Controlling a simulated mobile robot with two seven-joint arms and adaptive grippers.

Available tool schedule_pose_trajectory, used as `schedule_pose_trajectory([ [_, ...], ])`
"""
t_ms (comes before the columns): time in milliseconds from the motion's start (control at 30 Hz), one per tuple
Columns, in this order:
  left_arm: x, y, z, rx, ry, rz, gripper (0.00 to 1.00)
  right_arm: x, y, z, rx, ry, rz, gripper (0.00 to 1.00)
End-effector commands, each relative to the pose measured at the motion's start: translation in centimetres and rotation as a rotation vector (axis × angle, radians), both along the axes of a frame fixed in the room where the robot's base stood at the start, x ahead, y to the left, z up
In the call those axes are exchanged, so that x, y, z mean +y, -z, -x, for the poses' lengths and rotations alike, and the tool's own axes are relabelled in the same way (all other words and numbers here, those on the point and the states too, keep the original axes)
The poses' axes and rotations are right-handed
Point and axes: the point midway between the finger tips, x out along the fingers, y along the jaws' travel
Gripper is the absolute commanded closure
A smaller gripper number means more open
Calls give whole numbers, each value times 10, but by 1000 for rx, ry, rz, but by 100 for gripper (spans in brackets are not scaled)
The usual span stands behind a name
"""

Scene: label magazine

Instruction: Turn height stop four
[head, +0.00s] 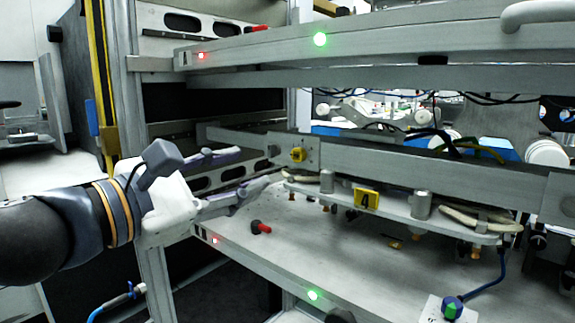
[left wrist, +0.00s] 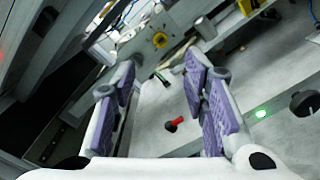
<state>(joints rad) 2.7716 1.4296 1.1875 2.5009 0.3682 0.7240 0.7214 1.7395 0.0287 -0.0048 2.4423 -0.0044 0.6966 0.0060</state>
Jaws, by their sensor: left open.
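A yellow tag with the number 4 (head: 367,199) stands on a grey plate (head: 400,207) hung under a horizontal rail. I cannot tell for certain which part is height stop four. My left gripper (head: 258,165) is open and empty, left of the yellow knob and apart from it. In the left wrist view its purple-padded fingers (left wrist: 162,75) stand wide apart. My right gripper is not in view.
A red-and-black handle (head: 260,227) lies on the lower shelf (head: 330,250), below the left gripper. A grey beam (head: 300,45) crosses above. A post (head: 150,270) stands by my left wrist. The lower shelf is mostly clear. A green-and-blue connector (head: 453,306) sits at front right.

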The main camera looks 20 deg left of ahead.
Motion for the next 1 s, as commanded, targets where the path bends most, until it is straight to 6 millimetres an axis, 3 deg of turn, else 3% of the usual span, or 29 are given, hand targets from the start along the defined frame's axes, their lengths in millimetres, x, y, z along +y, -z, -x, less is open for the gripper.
schedule_pose_trajectory([
  [133, -10, -9, -20, -3, 3, -5, 60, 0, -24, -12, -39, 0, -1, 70],
  [300, -26, 2, -66, 4, 3, -6, 60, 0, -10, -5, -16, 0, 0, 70],
  [500, -38, 1, -101, 2, 1, -4, 60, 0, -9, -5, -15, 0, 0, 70],
  [867, -41, 0, -111, 2, 2, -4, 60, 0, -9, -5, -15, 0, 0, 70],
  [1000, -41, 0, -111, 2, 2, -5, 89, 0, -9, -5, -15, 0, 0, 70],
])
